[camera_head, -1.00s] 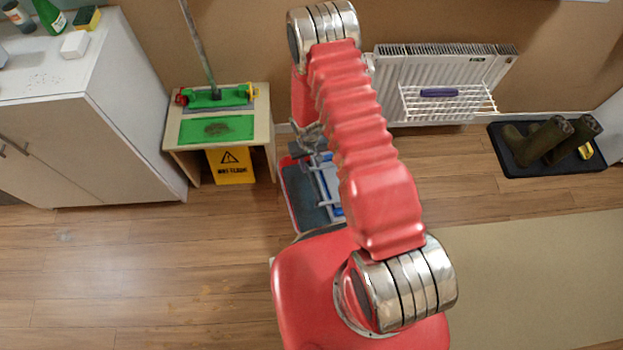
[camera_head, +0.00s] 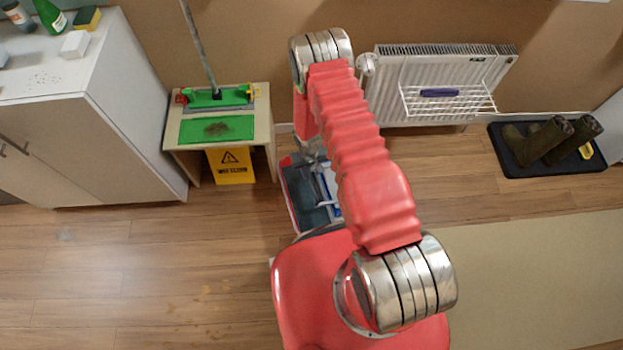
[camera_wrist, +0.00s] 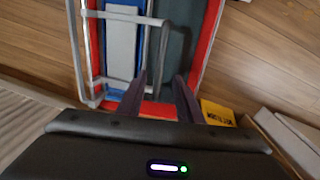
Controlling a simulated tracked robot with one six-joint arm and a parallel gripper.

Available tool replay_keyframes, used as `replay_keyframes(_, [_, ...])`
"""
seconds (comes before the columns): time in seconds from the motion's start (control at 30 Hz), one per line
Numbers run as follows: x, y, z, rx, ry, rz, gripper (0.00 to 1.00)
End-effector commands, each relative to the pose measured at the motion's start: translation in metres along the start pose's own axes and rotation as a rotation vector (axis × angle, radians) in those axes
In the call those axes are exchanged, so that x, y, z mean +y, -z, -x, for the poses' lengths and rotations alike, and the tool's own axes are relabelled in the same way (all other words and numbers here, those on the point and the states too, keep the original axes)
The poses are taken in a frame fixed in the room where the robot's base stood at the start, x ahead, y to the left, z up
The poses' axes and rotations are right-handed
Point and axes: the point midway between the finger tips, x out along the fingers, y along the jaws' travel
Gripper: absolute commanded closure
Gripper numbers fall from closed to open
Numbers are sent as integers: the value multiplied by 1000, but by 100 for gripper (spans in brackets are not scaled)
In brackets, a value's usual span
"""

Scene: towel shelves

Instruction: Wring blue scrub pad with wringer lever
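The mop bucket (camera_head: 288,185) stands on the floor, mostly behind my arm in the head view. Its red rim (camera_wrist: 211,40) and dark basin show in the wrist view. The wringer (camera_wrist: 122,42), pale with blue edges, sits on the bucket's left half. The grey U-shaped wringer lever (camera_wrist: 120,16) crosses it. My gripper (camera_wrist: 161,80) is open over the near rim, its two dark fingers apart. The left finger is close to the lever's lower right part; I cannot tell whether they touch. I cannot make out a blue scrub pad in the wringer.
A purple-blue item (camera_head: 438,93) lies on the radiator rack.

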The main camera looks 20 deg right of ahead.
Motion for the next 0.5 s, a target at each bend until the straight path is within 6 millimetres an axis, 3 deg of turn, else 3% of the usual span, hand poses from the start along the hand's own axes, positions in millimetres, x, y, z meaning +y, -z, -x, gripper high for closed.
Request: replay_keyframes(0.5, [0, -1, -56, -1, 0, 0, 67])
